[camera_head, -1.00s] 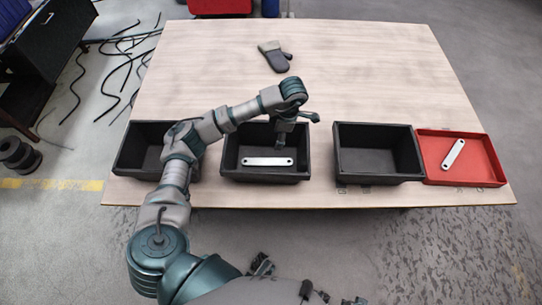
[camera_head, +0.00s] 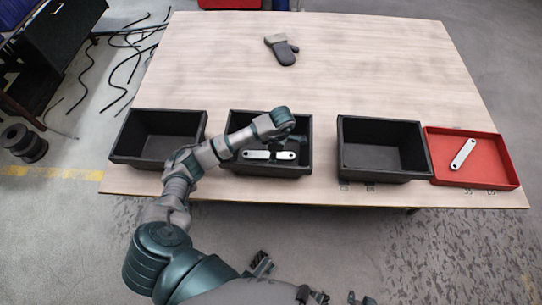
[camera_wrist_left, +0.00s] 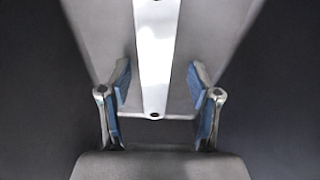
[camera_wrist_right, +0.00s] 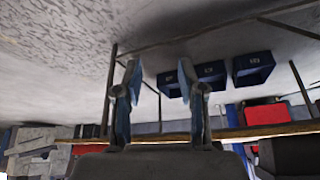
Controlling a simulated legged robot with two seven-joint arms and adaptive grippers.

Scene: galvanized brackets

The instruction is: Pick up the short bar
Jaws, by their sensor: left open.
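A pale flat bar (camera_head: 256,155) with a hole at each end lies in the second black bin from the left. A second pale bar (camera_head: 463,154) lies slanted in the red tray at the right. I cannot tell for sure which bar is shorter. My left gripper (camera_head: 278,146) is low inside the second bin, over the middle of its bar and hiding part of it. In the left wrist view, its open fingers (camera_wrist_left: 158,88) stand either side of the bar (camera_wrist_left: 155,45), with gaps between. My right gripper (camera_wrist_right: 165,75) is open and empty in the right wrist view, away from the bins.
Black bins stand left (camera_head: 118,149) and right (camera_head: 341,158) of the occupied bin; both look empty. The red tray (camera_head: 508,172) adjoins the right bin. The bin's walls surround my left gripper.

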